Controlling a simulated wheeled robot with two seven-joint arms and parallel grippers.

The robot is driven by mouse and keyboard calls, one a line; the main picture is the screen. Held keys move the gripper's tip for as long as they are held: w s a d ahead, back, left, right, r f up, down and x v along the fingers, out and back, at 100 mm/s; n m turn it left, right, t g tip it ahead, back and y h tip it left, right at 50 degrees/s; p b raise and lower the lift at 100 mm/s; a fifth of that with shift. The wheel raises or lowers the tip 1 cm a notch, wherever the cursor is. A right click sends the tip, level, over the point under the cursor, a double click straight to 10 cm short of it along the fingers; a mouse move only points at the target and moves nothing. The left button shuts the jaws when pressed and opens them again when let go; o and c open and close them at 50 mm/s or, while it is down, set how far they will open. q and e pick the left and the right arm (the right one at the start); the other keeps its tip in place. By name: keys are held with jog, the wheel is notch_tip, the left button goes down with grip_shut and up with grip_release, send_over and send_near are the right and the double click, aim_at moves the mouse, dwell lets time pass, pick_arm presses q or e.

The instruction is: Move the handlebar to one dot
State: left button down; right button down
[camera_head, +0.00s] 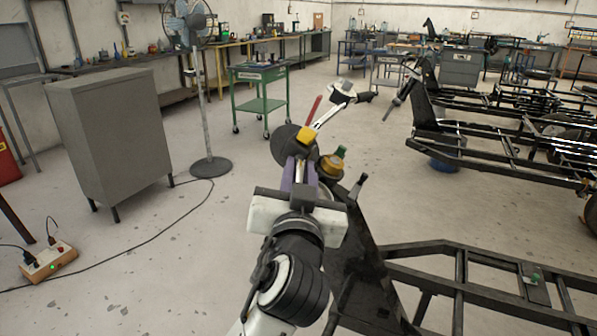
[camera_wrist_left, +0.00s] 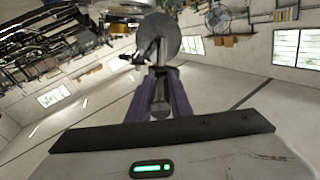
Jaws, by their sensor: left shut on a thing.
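My left gripper (camera_head: 302,170) reaches forward from the bottom middle of the head view. Its purple fingers also show in the left wrist view (camera_wrist_left: 160,85), shut on a grey shaft-like part between them. This part seems to belong to the handlebar (camera_head: 323,118), a pale bar slanting up to the right from the fingertips, with a black grip (camera_head: 366,97) at its far end. A yellow block (camera_head: 307,136) and a dark round disc (camera_head: 288,142) sit at the fingertips; the disc also shows in the wrist view (camera_wrist_left: 160,38). I cannot make out any dot.
A black vehicle frame (camera_head: 455,248) stands close on the right, with an upright plate beside my arm. More frames (camera_head: 500,110) stand behind. A grey cabinet (camera_head: 112,135), a fan (camera_head: 205,120), a green cart (camera_head: 262,92) and a power strip (camera_head: 48,262) are left.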

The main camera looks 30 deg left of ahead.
pick_arm(q)
jog(key=shift+f, duration=0.4)
pick_arm(e)
jog(key=shift+f, duration=0.1)
pick_arm(q)
jog(key=shift+d+f, duration=0.15)
jog(key=shift+f, duration=0.15)
jog(key=shift+r, duration=0.25)
jog(key=m+b, duration=0.1)
jog(key=f+m+b, duration=0.1)
jog(key=shift+d+f+m+t, duration=0.25)
jog(key=shift+m+t, duration=0.05)
jog(key=shift+t, duration=0.1)
pick_arm(e)
jog(key=shift+w+a+f, duration=0.2)
jog(key=shift+a+f, duration=0.15)
jog(key=shift+f, duration=0.05)
pick_arm(q)
jog(key=c, duration=1.6)
grip_release()
jog(key=shift+w, duration=0.2)
jog(key=shift+c, duration=0.2)
pick_arm(e)
jog(key=shift+f, duration=0.1)
pick_arm(q)
jog(key=shift+r, duration=0.1)
pick_arm(e)
jog(key=shift+d, duration=0.1)
